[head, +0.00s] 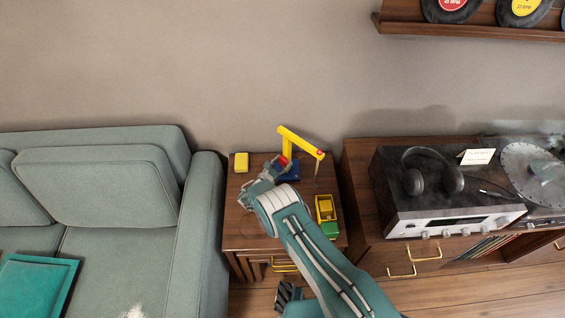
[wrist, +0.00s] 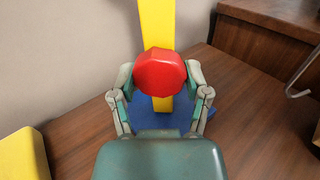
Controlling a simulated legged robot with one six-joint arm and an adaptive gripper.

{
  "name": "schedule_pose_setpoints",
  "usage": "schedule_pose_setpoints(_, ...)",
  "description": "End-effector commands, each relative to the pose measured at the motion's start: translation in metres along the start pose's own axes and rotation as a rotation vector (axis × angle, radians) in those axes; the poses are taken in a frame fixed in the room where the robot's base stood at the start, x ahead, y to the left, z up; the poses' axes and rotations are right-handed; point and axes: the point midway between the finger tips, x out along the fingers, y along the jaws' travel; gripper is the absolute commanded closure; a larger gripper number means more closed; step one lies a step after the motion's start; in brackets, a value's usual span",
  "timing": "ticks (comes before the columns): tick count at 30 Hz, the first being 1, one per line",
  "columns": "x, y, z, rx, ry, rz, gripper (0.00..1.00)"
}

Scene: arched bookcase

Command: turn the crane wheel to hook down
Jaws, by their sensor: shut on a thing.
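The toy crane has a yellow mast and boom (head: 300,142) on a blue base (head: 289,171), standing on the small wooden side table (head: 238,232). Its red wheel (wrist: 160,73) faces the wrist camera in front of the yellow mast (wrist: 157,22). My gripper (wrist: 160,88) has one finger on each side of the red wheel and is shut on it. In the head view my gripper (head: 268,174) reaches the crane from the left and hides part of it. The grey hook (wrist: 297,84) hangs at the right in the wrist view.
A yellow block (head: 241,162) stands at the table's back left; it also shows in the wrist view (wrist: 22,155). A yellow and green toy truck (head: 327,215) is at the right edge. A sofa (head: 200,225) stands left, a record cabinet (head: 385,240) right.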

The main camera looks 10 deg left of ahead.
Motion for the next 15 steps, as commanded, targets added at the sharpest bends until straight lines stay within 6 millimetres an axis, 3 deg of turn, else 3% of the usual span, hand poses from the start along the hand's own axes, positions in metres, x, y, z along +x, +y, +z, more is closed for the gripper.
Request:
schedule_pose_setpoints(6,0.0012,0.0011,0.0008,0.143,-0.011,0.001,0.86)
schedule_pose_setpoints(15,0.0015,0.0013,0.0013,0.173,-0.013,0.001,0.86)
